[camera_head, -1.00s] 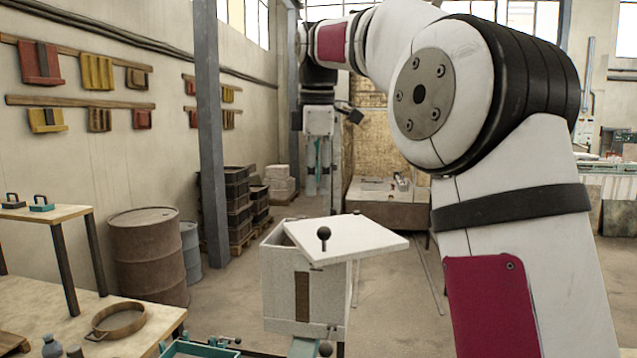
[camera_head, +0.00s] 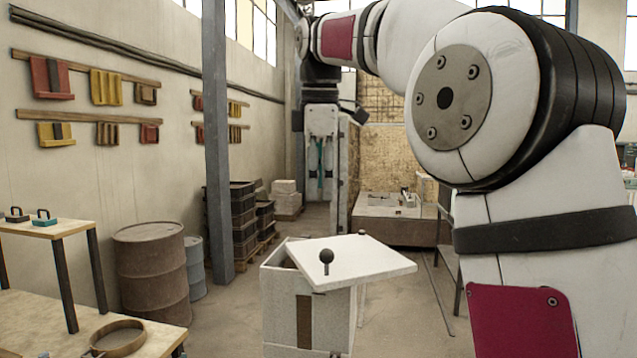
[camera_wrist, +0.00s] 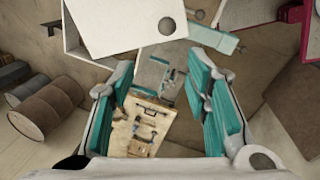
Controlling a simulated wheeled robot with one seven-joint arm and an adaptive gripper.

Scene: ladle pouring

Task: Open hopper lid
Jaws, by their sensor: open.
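The hopper (camera_head: 281,312) is a white box at the lower centre of the head view. Its flat white lid (camera_head: 362,262) sits skewed over it, overhanging to the right, and a gap into the box shows at the left. A dark ball knob (camera_head: 326,256) stands on the lid near its front left edge. In the wrist view the lid (camera_wrist: 110,22) and knob (camera_wrist: 166,26) are at the top, beyond the fingertips. My gripper (camera_wrist: 162,75) is open and empty, its teal-padded fingers apart. In the head view it (camera_head: 320,165) hangs above and behind the lid, touching nothing visible.
A rusty barrel (camera_head: 150,268) and a blue drum (camera_head: 194,265) stand left of the hopper. A grey post (camera_head: 215,150) rises behind them. A workbench (camera_head: 60,310) with a ring (camera_head: 117,338) fills the lower left.

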